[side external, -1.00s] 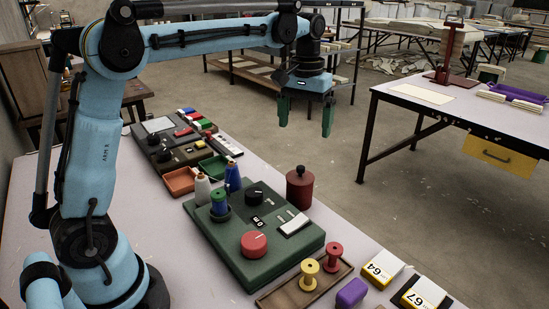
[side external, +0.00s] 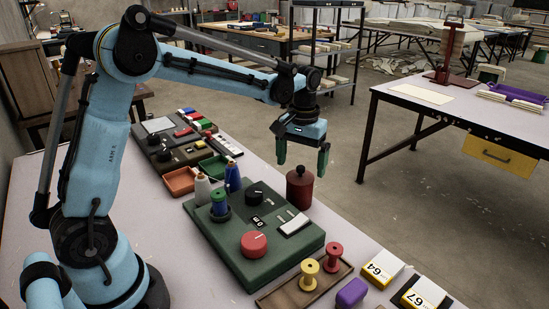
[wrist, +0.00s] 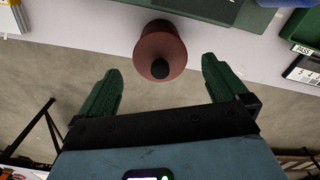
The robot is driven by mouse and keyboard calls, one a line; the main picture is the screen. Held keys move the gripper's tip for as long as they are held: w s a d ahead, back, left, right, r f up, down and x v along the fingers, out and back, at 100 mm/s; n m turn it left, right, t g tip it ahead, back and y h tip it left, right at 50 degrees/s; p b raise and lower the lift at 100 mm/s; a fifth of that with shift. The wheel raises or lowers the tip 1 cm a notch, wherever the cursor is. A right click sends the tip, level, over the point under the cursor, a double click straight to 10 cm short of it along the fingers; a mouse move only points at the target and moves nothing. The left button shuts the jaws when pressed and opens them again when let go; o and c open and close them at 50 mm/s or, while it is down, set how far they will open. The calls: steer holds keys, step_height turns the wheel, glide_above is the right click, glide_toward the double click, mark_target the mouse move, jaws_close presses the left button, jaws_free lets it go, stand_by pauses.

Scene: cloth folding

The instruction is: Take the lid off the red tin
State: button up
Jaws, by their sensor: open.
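The red tin (side external: 299,192) stands upright near the table's far edge, beside the green control box. Its lid (side external: 299,175) is on it, with a dark round knob on top. In the wrist view the lid (wrist: 160,48) is seen from above, with its black knob between and beyond the fingertips. My gripper (side external: 302,158) is open and empty, with green fingers, above the tin in the side view. In the wrist view my gripper (wrist: 158,75) has its fingers spread to either side, apart from the lid. The lid hides part of the tin there.
The green control box (side external: 250,240) with a red knob and a blue spool stands beside the tin. A wooden tray (side external: 305,287) with yellow and red spools is nearer the camera. Beyond the table edge is open floor (side external: 340,200).

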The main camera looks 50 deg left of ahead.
steer(key=shift+f, duration=1.1)
steer(key=c, duration=1)
steer(key=shift+r, duration=0.15)
